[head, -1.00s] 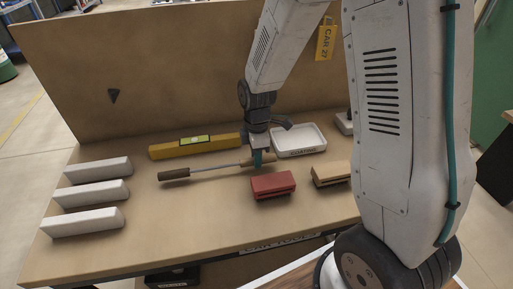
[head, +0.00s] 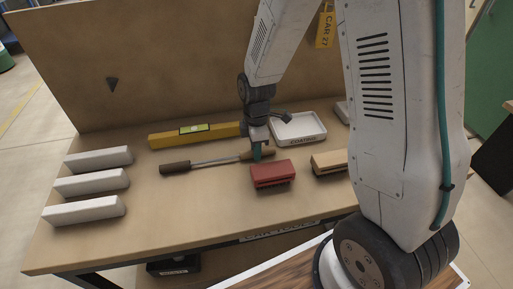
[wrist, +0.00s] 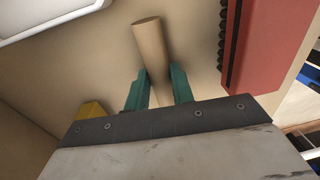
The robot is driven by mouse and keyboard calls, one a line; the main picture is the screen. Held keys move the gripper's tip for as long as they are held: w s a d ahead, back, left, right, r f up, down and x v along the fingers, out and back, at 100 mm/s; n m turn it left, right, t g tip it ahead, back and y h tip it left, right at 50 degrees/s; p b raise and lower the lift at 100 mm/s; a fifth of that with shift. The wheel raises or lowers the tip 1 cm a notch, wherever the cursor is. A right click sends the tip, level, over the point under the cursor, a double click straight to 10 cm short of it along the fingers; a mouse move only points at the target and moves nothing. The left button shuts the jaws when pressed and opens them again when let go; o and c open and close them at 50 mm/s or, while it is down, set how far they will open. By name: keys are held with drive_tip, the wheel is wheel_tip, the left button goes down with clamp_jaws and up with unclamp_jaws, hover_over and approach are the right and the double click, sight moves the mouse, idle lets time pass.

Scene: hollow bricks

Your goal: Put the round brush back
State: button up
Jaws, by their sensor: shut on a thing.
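The round brush (head: 212,162) is a long thin tool with a dark brown head at its left end, a metal rod and a pale wooden handle at its right end. My gripper (head: 258,153) points down and is shut on the wooden handle. In the wrist view the handle (wrist: 149,45) runs between the two teal fingers of my gripper (wrist: 157,85). The brush lies about level, at or just above the tabletop; I cannot tell whether it touches. The fingers hide part of the handle.
A yellow spirit level (head: 165,140) lies behind the brush. A white tray (head: 298,140) is at the back right. A red brush (head: 270,174) and a wooden brush (head: 328,163) stand in front and right. Several white bricks (head: 90,185) line the left; bare table (head: 190,215) lies in front.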

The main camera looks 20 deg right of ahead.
drive_tip(key=shift+f, duration=0.1)
drive_tip(key=o, duration=0.9)
drive_tip(key=shift+o, duration=0.2)
drive_tip(key=r, duration=0.7)
drive_tip(key=shift+w+d+r, duration=0.15)
drive_tip(key=shift+w+r, duration=0.15)
drive_tip(key=shift+r, duration=0.1)
drive_tip(key=shift+s+m+g, duration=0.3)
drive_tip(key=shift+s+m, duration=0.15)
drive_tip(key=shift+m, duration=0.45)
drive_tip(key=s+d+r+m+t, duration=0.2)
drive_tip(key=s+d+r+m, duration=0.1)
drive_tip(key=s+r+m, duration=1.1)
drive_tip(key=s+r, duration=0.4)
drive_tip(key=s, duration=0.4)
drive_tip(key=shift+s+r+t, duration=0.35)
drive_tip(key=shift+s+t, duration=0.05)
